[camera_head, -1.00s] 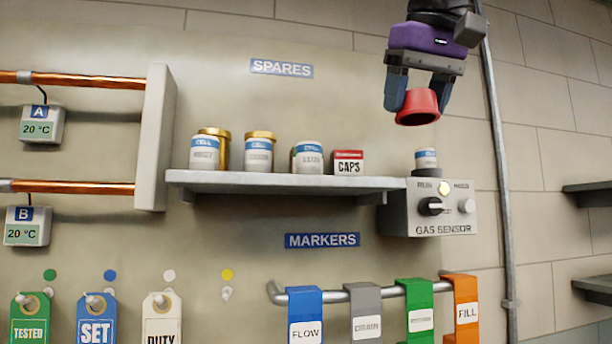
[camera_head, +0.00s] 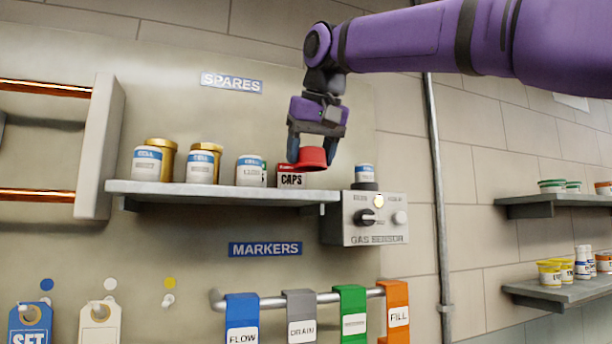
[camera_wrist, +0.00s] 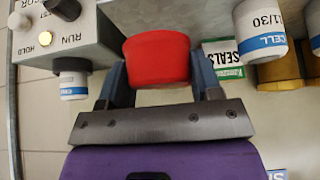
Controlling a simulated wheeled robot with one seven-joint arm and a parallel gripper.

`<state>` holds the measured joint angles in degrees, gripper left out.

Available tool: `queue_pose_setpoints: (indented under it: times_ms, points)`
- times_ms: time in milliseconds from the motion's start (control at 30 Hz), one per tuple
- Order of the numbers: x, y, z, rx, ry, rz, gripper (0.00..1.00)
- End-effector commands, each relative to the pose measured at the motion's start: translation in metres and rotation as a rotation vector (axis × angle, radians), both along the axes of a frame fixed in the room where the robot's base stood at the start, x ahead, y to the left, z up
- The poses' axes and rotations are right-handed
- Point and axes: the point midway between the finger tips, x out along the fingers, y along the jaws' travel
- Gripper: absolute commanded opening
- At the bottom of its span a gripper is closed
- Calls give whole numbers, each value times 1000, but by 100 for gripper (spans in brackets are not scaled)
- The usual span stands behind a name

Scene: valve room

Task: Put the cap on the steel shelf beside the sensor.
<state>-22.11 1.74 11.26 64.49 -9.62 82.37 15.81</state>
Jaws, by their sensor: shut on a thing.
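The red cap (camera_head: 312,157) is held between the fingers of my gripper (camera_head: 313,150), which is shut on it. It hangs just above the right end of the steel shelf (camera_head: 225,194), in front of the CAPS box (camera_head: 291,179). In the wrist view the red cap (camera_wrist: 157,60) sits between both fingers. The gas sensor (camera_head: 375,216) is to the right of the shelf end, with a small white-and-blue cell (camera_head: 365,173) on its top. Whether the cap touches the shelf or box is hard to tell.
Gold and white jars (camera_head: 203,163) and a smaller white jar (camera_head: 250,171) stand along the shelf. A SEALS box (camera_wrist: 224,60) shows in the wrist view. A vertical pipe (camera_head: 437,200) runs right of the sensor. Coloured markers (camera_head: 301,318) hang on a rail below.

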Motion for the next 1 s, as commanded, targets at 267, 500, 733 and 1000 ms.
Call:
queue_pose_setpoints:
  times_ms: [267, 500, 733, 1000]
  points:
    - [19, 3, -2, 0, 0, 0, 37]
    - [23, 4, -18, -1, 2, -1, 37]
    - [23, 4, -36, -1, 0, -1, 37]
    - [23, 4, -37, 0, 0, 0, 37]
